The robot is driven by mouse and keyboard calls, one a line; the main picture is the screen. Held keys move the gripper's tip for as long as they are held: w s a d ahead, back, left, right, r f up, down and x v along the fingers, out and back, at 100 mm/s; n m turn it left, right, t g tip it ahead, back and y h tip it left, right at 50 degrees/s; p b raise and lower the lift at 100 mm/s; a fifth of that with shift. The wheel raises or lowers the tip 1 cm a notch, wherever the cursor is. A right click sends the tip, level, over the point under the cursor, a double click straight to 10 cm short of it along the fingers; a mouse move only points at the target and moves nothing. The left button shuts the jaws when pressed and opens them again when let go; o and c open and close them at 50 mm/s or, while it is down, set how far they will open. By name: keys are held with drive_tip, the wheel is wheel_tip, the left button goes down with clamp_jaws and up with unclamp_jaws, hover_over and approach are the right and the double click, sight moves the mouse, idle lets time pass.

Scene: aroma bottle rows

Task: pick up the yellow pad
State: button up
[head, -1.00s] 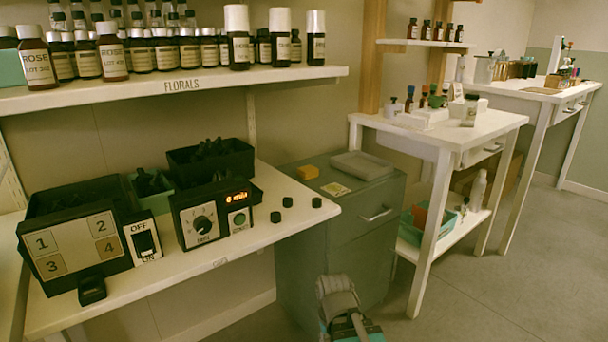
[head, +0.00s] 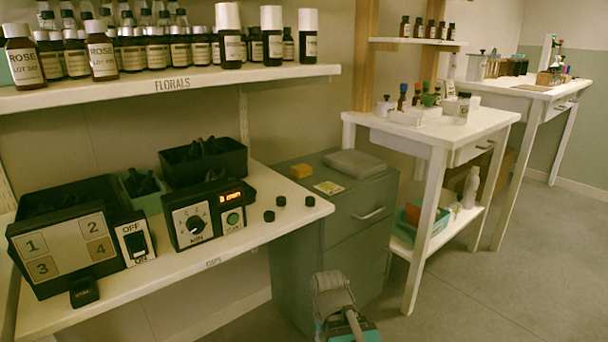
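Two yellow things lie on top of the grey-green drawer cabinet (head: 345,220) in the head view. One is a small thick orange-yellow block (head: 301,171) near the back left of the top. The other is a flat pale yellow square pad (head: 329,187) with a marking on it, nearer the front edge. Nothing covers either one. A grey and teal part of my arm shows at the bottom, in front of the cabinet and well below its top. My gripper's fingers cannot be made out in this view.
A grey folded-looking slab (head: 355,163) lies beside them on the cabinet. A white bench (head: 190,262) with black control boxes and small black caps (head: 282,201) adjoins on the left. A shelf of bottles (head: 170,83) hangs above it. A white table (head: 450,130) stands right. Floor is clear at right.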

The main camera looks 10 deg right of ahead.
idle(0.5)
wheel_tip(320, 180, up, 54)
drive_tip(key=p, duration=5.3)
drive_tip(key=shift+f+p, duration=0.25)
drive_tip(key=shift+p, duration=0.05)
drive_tip(key=shift+o, duration=1.2)
